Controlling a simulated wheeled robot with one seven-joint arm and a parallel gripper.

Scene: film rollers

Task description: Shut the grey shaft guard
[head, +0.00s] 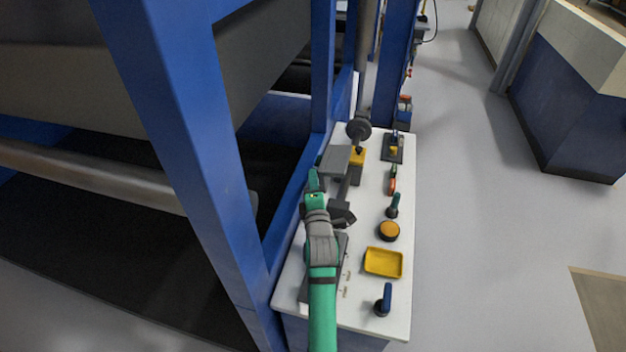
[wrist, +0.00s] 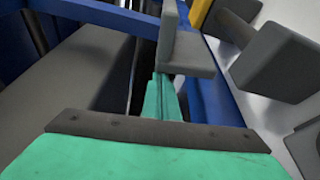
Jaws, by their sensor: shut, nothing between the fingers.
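The grey shaft guard (head: 335,162) appears as a flat grey plate beside the yellow bearing block (head: 358,156) and the dark shaft on the white bench. It seems swung up to the shaft's left, but its exact angle is hard to tell. In the wrist view the guard (wrist: 187,55) is an angled grey piece just beyond the fingertips. My gripper (head: 313,174) is shut and empty, at the guard's near left edge. In the wrist view its green fingers (wrist: 162,80) lie together, with their tips close to the guard's lower edge; I cannot tell whether they touch.
A blue frame post (head: 185,130) stands close on the left. The white bench (head: 375,325) carries a yellow tray (head: 384,262), an orange button (head: 389,231), a blue-handled lever (head: 384,300) and other controls to the right. A dark block (wrist: 280,65) is right of my fingers. Open floor is at right.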

